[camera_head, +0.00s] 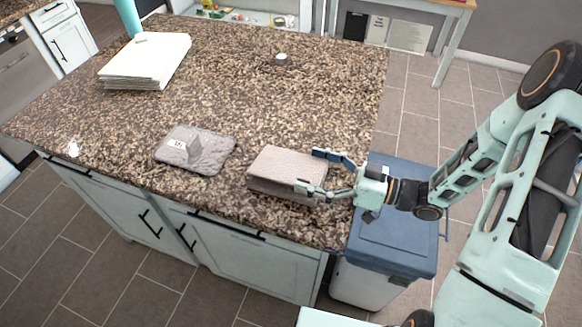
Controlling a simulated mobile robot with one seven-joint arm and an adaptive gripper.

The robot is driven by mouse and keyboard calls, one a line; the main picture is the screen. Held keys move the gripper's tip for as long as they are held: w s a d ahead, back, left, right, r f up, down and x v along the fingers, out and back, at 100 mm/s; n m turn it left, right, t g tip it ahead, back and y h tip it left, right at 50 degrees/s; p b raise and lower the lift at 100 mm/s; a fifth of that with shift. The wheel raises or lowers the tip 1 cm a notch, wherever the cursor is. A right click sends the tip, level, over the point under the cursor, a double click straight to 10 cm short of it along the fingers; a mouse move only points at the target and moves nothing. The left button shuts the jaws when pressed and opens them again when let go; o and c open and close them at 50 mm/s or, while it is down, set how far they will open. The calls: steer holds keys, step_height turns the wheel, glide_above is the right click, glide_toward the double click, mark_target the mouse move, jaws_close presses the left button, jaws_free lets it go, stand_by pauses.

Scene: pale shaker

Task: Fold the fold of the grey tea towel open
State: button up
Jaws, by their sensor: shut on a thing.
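The grey tea towel (282,164) lies folded in a thick stack on the granite worktop, near its front right corner. It looks pale grey-beige, with its layers showing along the front side. My gripper (312,172) reaches in from the right, with one finger at the towel's far right corner and the other at its front right side. It is shut on the towel's right edge. The fingers and wrist hide part of that edge, and I cannot tell how many layers are between them.
A white stack (145,60) and a small round pot (282,60) stand farther back. A blue-lidded bin (395,235) stands beside the worktop's right edge. The middle worktop is clear.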

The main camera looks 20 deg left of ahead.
steer(key=shift+r+m, duration=0.1)
steer(key=shift+m, duration=0.2)
steer(key=shift+w+r+m+p, duration=0.3)
steer(key=shift+r+m+p, duration=0.1)
steer(key=shift+m+p, duration=0.45)
steer(key=shift+r, duration=0.1)
steer(key=shift+w+r+m+p, duration=0.25)
steer(key=shift+m+p, duration=0.5)
steer(key=shift+r, duration=0.1)
steer(key=shift+w+r+m+p, duration=0.2)
steer(key=shift+r+m+p, duration=0.05)
steer(key=shift+m+p, duration=0.3)
steer(key=shift+w+d+m, duration=0.1)
steer(key=shift+w+m, duration=0.05)
steer(key=shift+m, duration=0.1)
